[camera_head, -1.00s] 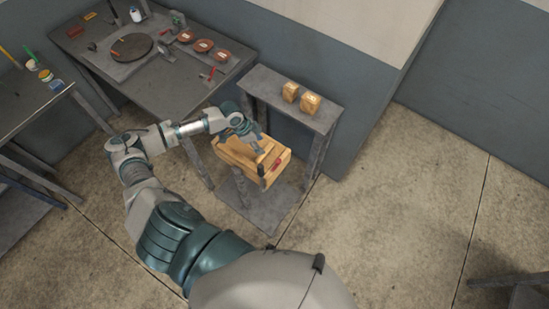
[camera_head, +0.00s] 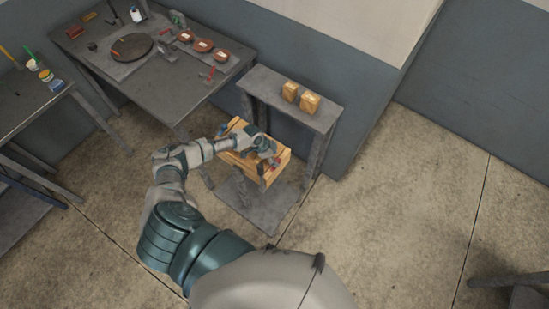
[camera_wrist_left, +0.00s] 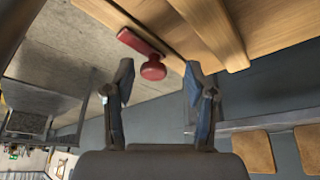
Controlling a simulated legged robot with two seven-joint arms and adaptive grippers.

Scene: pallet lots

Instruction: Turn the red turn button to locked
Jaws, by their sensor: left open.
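The red turn button (camera_wrist_left: 153,68) shows in the left wrist view as a round knob on a flat red bar, mounted on a wooden crate (camera_wrist_left: 280,22). In the head view the crate (camera_head: 283,170) sits on a low grey stand, and the button is mostly hidden by my gripper. My left gripper (camera_wrist_left: 158,78) is open and empty. Its fingertips are spread to either side of the knob in the picture; I cannot tell whether they touch it. In the head view my left gripper (camera_head: 270,157) is at the crate's right end. My right gripper is not in view.
Two wooden blocks (camera_head: 300,96) stand on a grey shelf (camera_head: 262,84) behind the crate. A workbench (camera_head: 103,53) with a round dark plate and red-brown discs is at the back left. Another table (camera_head: 18,110) stands at the left. The floor at right is mostly open.

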